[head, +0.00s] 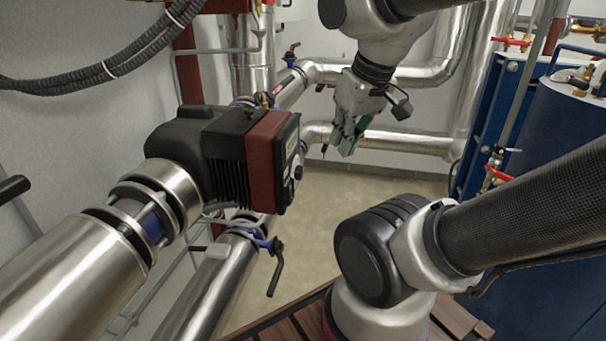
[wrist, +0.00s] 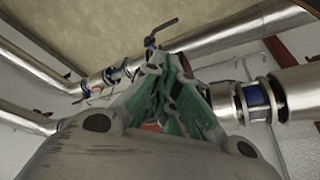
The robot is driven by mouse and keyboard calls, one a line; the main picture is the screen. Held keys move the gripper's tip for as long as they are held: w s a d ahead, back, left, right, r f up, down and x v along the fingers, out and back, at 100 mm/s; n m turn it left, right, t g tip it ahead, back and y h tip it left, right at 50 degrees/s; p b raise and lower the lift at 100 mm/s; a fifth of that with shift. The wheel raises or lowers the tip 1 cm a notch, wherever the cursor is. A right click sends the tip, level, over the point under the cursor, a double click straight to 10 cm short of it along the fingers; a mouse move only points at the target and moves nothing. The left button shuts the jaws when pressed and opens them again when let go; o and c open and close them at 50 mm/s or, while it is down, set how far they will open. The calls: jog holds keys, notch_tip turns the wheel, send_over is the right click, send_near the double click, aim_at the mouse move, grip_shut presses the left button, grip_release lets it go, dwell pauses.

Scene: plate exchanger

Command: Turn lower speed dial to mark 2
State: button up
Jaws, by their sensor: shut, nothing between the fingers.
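A pump with a black body and red-brown head (head: 268,160) sits on the silver pipe at left in the head view. My gripper (head: 343,148) is to the right of that face, pointing down, apart from the pump. Its green-padded fingers are shut and empty. In the wrist view my gripper (wrist: 168,75) fills the middle and hides most of what lies behind it. I cannot make out the dial there.
Silver pipes (head: 400,142) run along the back wall. A blue plate unit (head: 500,110) and a blue tank (head: 560,140) stand at right. The floor between is clear.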

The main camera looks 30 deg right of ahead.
jog(key=o, duration=0.3)
jog(key=shift+d, duration=0.15)
jog(key=o, duration=0.9)
jog(key=d+f+m, duration=0.1)
jog(key=d+f+m+g, duration=0.1)
jog(key=d, duration=0.1)
jog(key=d+f+g, duration=0.1)
jog(key=f, duration=0.1)
jog(key=shift+s+d+m, duration=0.15)
jog(key=shift+s+m, duration=0.25)
jog(key=m+t+y, duration=1.1)
jog(key=m+y, duration=0.2)
jog(key=m, duration=1.4)
send_near(302, 173)
jog(key=w, duration=0.2)
jog(key=x, duration=0.7)
jog(key=shift+s+a, duration=0.2)
jog(key=shift+a, duration=0.25)
jog(key=shift+c, duration=0.6)
